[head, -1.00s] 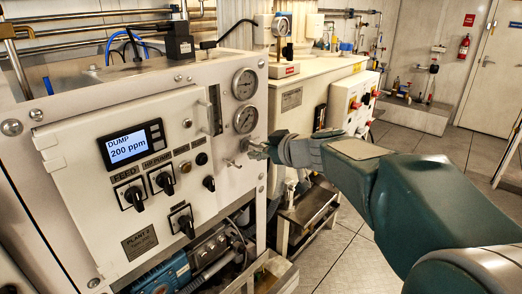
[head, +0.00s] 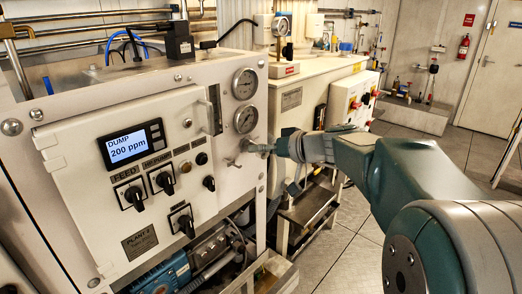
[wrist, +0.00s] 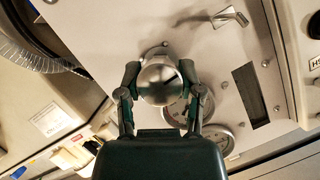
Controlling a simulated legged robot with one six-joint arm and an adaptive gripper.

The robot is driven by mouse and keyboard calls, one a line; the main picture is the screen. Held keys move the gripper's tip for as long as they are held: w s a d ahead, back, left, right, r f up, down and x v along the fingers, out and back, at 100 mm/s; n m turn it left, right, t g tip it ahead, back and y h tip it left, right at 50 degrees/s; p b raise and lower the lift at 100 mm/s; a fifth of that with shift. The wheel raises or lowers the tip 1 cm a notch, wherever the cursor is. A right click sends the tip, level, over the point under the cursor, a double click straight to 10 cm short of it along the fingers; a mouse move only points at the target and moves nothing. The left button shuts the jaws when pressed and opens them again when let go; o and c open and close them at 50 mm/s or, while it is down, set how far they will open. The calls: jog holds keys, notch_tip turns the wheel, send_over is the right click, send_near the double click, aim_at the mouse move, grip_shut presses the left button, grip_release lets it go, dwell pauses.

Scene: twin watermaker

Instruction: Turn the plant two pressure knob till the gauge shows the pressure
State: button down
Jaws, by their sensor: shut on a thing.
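The plant two panel (head: 140,240) is at the left in the head view, its display reading "DUMP 200 ppm". The round silver pressure knob (wrist: 158,84) sits between my two fingers in the wrist view, a dark line on its face. My gripper (wrist: 160,80) is shut on it, one finger on each side. In the head view my gripper (head: 262,148) is at the panel's right edge and hides most of the knob. Just above it are the upper gauge (head: 245,83) and the lower gauge (head: 246,120); their needles are too small to read.
A small tap-like lever (head: 233,162) sticks out just left of my gripper; it also shows in the wrist view (wrist: 230,17). Black switches (head: 165,182) are further left. A white cabinet (head: 310,95) stands behind my arm. The tiled floor at the right is clear.

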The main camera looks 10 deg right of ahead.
jog(key=m+y, duration=0.1)
jog(key=m, duration=0.1)
jog(key=m+y, duration=0.2)
jog(key=shift+f+m+g, duration=0.15)
jog(key=shift+m+g, duration=0.15)
jog(key=shift+m, duration=0.1)
jog(key=m+y, duration=0.1)
jog(key=m, duration=0.1)
jog(key=m+t+y, duration=0.1)
jog(key=m, duration=0.2)
jog(key=shift+f, duration=0.1)
jog(key=m+t, duration=0.1)
jog(key=m, duration=0.2)
jog(key=m+t+y, duration=0.1)
jog(key=m, duration=0.3)
jog(key=shift+f, duration=0.15)
jog(key=m+t, duration=0.2)
jog(key=m, duration=0.2)
jog(key=m+t, duration=0.1)
jog(key=m, duration=0.3)
jog(key=shift+f+m+t+h, duration=0.1)
jog(key=shift+m+t+h, duration=0.2)
jog(key=shift+t+h, duration=0.1)
jog(key=shift+m, duration=0.3)
jog(key=shift+c, duration=1.2)
grip_release()
jog(key=shift+r, duration=0.2)
